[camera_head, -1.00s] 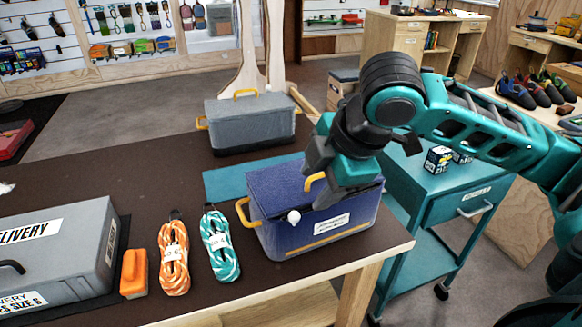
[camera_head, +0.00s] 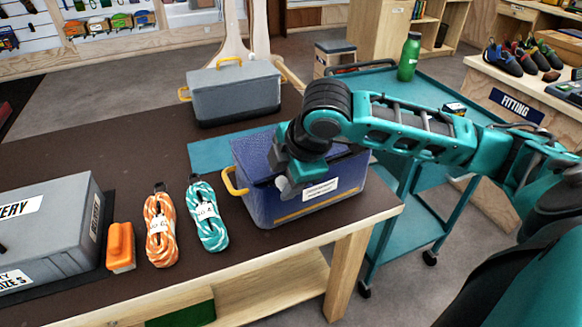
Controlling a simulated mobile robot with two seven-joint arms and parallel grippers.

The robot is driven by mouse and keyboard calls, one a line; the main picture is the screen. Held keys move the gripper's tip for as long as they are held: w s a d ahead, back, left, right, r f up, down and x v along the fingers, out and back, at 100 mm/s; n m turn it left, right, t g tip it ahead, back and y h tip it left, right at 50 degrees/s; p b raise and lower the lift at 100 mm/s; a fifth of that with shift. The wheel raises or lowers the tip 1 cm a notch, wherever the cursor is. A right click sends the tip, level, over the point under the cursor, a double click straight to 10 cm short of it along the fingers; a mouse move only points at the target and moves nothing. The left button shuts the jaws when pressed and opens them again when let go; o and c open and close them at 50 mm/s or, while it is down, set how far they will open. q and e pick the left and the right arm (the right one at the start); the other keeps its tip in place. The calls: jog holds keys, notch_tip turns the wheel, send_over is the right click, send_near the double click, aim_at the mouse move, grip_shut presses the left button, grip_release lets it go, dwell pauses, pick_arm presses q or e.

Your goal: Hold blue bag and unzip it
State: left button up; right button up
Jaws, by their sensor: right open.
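The blue bag (camera_head: 262,203) is boxy, with yellow side handles and a white label on its front. It stands upright near the front right of the dark table, and its top looks closed. My right gripper (camera_head: 289,186) is open at the bag's upper front edge, left of the label. The gripper and forearm hide part of the bag's top and its right handle. A pale piece shows at the gripper's tip; I cannot tell whether it is a finger or the zip pull, or whether it touches the bag. My left gripper is not in view.
A grey bag (camera_head: 236,97) stands behind on the table (camera_head: 120,150). Orange rope (camera_head: 161,230), teal rope (camera_head: 208,218), an orange block (camera_head: 121,246) and a grey delivery box (camera_head: 50,235) lie left. A teal cart with a green bottle (camera_head: 409,57) stands right.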

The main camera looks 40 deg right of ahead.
jog(key=shift+w+f, duration=0.1)
jog(key=shift+f, duration=0.15)
